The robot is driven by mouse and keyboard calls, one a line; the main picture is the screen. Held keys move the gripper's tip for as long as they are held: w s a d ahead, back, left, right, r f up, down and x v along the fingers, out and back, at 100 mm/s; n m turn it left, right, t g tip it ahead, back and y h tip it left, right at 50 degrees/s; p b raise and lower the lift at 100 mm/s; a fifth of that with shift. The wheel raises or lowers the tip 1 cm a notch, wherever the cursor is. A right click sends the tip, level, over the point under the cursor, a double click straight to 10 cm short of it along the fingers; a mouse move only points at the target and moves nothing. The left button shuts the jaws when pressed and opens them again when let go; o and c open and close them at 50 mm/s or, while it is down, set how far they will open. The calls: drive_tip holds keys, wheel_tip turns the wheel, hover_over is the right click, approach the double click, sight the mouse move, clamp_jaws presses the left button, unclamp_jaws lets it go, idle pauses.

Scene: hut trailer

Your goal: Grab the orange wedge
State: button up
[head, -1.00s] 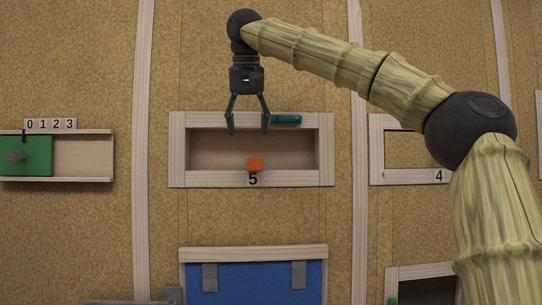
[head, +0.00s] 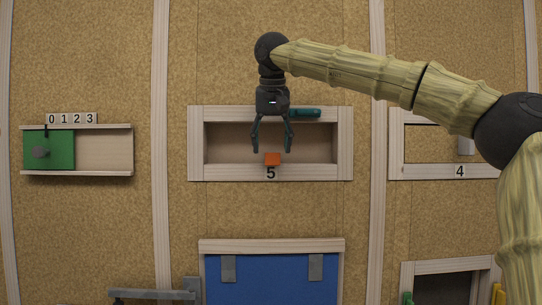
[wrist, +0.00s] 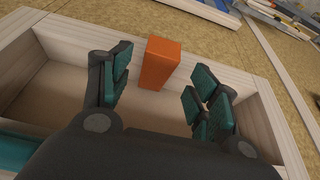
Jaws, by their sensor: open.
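The orange wedge (head: 272,159) is a small block at the front edge of the wooden wall niche labelled 5 (head: 344,150). In the wrist view the orange wedge (wrist: 160,62) stands at the niche's far wall, ahead of and between the finger pairs. My gripper (head: 271,150) points down, open and empty, with its fingertips just above the wedge in the head view. In the wrist view my gripper (wrist: 160,88) has teal finger pads on both sides of the wedge, apart from it.
A teal bar (head: 305,113) lies on the niche's upper edge, right of my gripper. A green sliding panel (head: 62,150) is at left. A blue panel (head: 270,282) is below. Frame 4 (head: 397,150) is at right. The niche interior is otherwise clear.

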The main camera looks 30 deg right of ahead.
drive_tip(key=shift+d+p+x, duration=0.15)
drive_tip(key=shift+x, duration=0.6)
drive_tip(key=shift+d+p+x, duration=0.15)
drive_tip(key=shift+d+x, duration=0.05)
drive_tip(key=shift+x, duration=0.5)
drive_tip(key=shift+a+r, duration=0.2)
drive_tip(key=shift+a, duration=0.1)
drive_tip(key=c, duration=0.6)
drive_tip(key=shift+d, duration=0.15)
drive_tip(key=c, duration=0.5)
drive_tip(key=shift+s, duration=0.1)
